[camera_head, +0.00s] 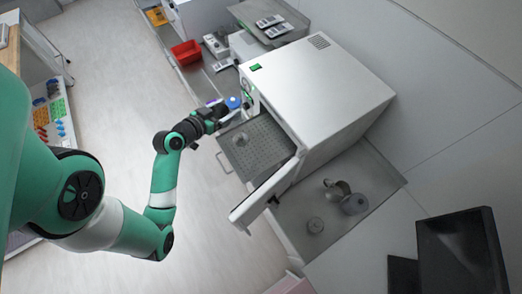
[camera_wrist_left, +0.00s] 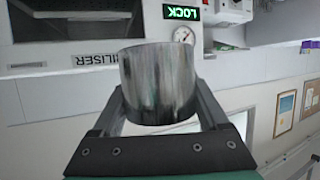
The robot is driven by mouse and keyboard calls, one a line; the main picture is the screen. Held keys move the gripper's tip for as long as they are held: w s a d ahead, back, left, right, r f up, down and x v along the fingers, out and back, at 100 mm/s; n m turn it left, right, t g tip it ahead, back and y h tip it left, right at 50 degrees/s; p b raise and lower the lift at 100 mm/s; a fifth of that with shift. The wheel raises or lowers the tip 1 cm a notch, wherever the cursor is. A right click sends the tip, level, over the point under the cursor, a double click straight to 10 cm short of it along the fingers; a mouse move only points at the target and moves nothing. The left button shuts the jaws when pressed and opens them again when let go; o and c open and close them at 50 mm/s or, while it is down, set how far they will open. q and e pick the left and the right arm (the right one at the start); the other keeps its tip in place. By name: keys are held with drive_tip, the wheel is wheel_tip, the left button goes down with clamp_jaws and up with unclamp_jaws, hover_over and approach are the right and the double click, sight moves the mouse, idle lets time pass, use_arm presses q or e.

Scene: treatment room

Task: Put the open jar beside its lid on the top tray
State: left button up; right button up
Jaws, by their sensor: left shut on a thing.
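A grey metal jar (camera_wrist_left: 158,85), a short round cylinder, is between the fingers of my left gripper (camera_wrist_left: 160,105) in the left wrist view. The gripper is shut on it. In the head view my left gripper (camera_head: 228,114) is at the steriliser's front, just beyond the far-left corner of the pulled-out perforated tray (camera_head: 262,157). The jar is hard to make out there. A small round metallic piece (camera_head: 240,139) lies on the tray; it may be the lid, but I cannot tell. My right gripper is out of view.
The white steriliser (camera_head: 315,85) has its door (camera_head: 265,193) open beside the tray. Its lit LOCK display (camera_wrist_left: 181,13) and gauge (camera_wrist_left: 184,35) show in the wrist view. A red bin (camera_head: 186,53) stands farther back.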

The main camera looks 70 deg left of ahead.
use_arm(q)
drive_tip(key=shift+s+d+r, duration=0.15)
drive_tip(key=shift+s+r, duration=0.05)
drive_tip(key=w+d+f+b, duration=0.1)
drive_tip(key=b, duration=0.1)
drive_tip(key=shift+f+b, duration=0.35)
drive_tip(key=w+d+f, duration=0.2)
drive_tip(key=w+d, duration=0.2)
drive_tip(key=d, duration=0.3)
drive_tip(key=b, duration=0.1)
hover_over(259, 154)
wheel_tip(259, 154, down, 6)
drive_tip(key=shift+s+a+r, duration=0.1)
drive_tip(key=shift+a, duration=0.05)
drive_tip(key=shift+f, duration=0.25)
drive_tip(key=shift+d+f+b, duration=0.2)
drive_tip(key=shift+f+b, duration=0.15)
drive_tip(key=shift+f, duration=1.15)
drive_tip(key=shift+f, duration=0.1)
